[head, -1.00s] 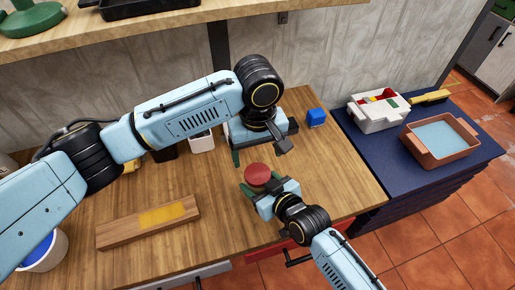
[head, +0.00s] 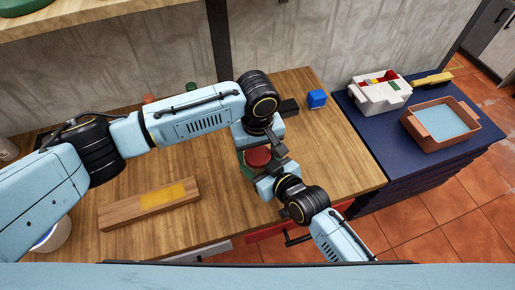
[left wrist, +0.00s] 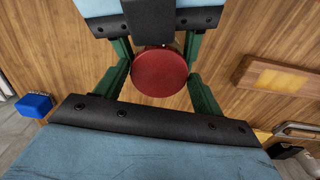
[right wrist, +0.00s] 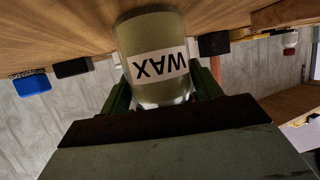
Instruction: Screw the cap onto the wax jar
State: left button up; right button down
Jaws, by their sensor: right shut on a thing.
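The wax jar (right wrist: 155,60) stands upright on the wooden table. It reads WAX in the right wrist view, where the picture is upside down. My right gripper (right wrist: 163,92) is shut on the jar's sides. The round red cap (head: 257,157) sits over the jar's top; the seam between them is hidden, so I cannot tell how tightly it sits. My left gripper (left wrist: 160,78) is open above, with its green fingers on either side of the cap (left wrist: 160,72). Small gaps seem to show beside the cap, though contact is hard to judge.
A wooden board with a yellow patch (head: 150,208) lies left of the jar. A blue block (head: 317,99) is at the back right. On the dark blue cabinet stand a white box (head: 378,93) and a terracotta tray (head: 465,149).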

pick_arm(q)
jog(key=c, duration=0.7)
jog(key=m, duration=0.6)
jog(key=shift+m, duration=0.4)
jog(key=o, duration=1.1)
jog(key=shift+s+d, duration=0.1)
jog(key=shift+r, duration=2.25)
jog(key=shift+c, duration=0.5)
